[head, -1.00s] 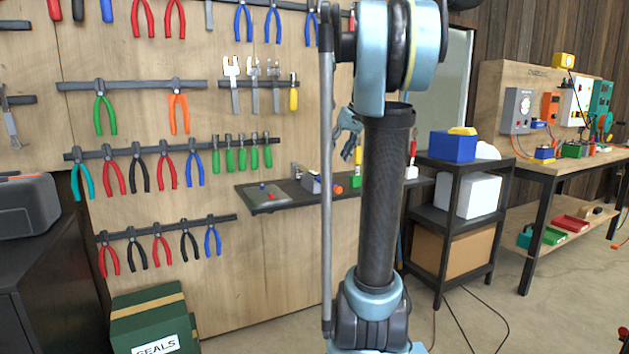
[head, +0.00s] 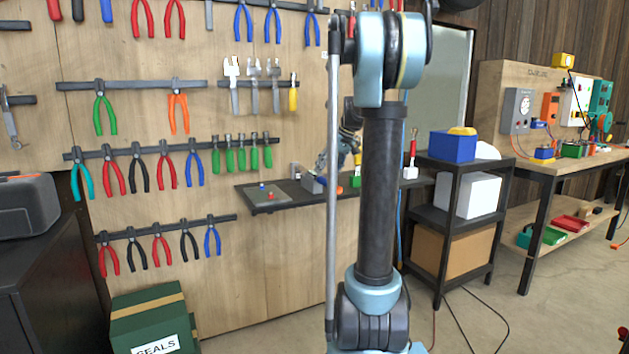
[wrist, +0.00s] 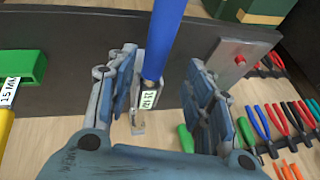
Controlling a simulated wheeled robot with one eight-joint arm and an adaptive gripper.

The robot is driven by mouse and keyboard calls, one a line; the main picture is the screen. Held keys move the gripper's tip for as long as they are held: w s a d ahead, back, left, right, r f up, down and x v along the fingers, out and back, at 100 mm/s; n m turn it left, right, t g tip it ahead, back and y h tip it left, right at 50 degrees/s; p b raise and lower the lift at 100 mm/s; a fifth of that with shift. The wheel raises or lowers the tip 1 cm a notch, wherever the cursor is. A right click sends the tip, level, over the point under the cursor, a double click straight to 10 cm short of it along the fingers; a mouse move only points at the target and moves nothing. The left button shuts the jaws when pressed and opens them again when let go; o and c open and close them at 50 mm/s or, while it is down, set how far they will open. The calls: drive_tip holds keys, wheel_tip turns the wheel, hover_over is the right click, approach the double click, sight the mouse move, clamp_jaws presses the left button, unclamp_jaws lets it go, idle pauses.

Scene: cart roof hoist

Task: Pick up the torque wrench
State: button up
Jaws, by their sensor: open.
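A tool with a blue handle (wrist: 165,35), which I take to be the torque wrench, runs from the top edge of the wrist view down to a small pale holder with a number label (wrist: 148,99). My gripper (wrist: 163,60) is open, with one finger on each side of the blue handle in the picture. I cannot tell whether the handle is fully between the fingers or touching either one. In the head view my gripper (head: 322,165) is low over the dark shelf (head: 290,200), beside a grey block (head: 312,184). My arm hides part of the shelf.
A yellow tool (wrist: 6,115) with a label and a green holder (wrist: 22,68) stand at left in the wrist view. A red-handled tool (head: 412,148) stands upright on the shelf's right part. A metal plate (head: 280,197) lies at the left end. Pliers hang on the wall behind.

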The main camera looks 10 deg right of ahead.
sight(323, 181)
drive_tip(key=shift+d+x, duration=0.2)
drive_tip(key=shift+x, duration=1.4)
drive_tip(key=shift+d+x, duration=0.2)
drive_tip(key=shift+x, duration=1.4)
drive_tip(key=shift+w+f, duration=0.1)
clamp_jaws()
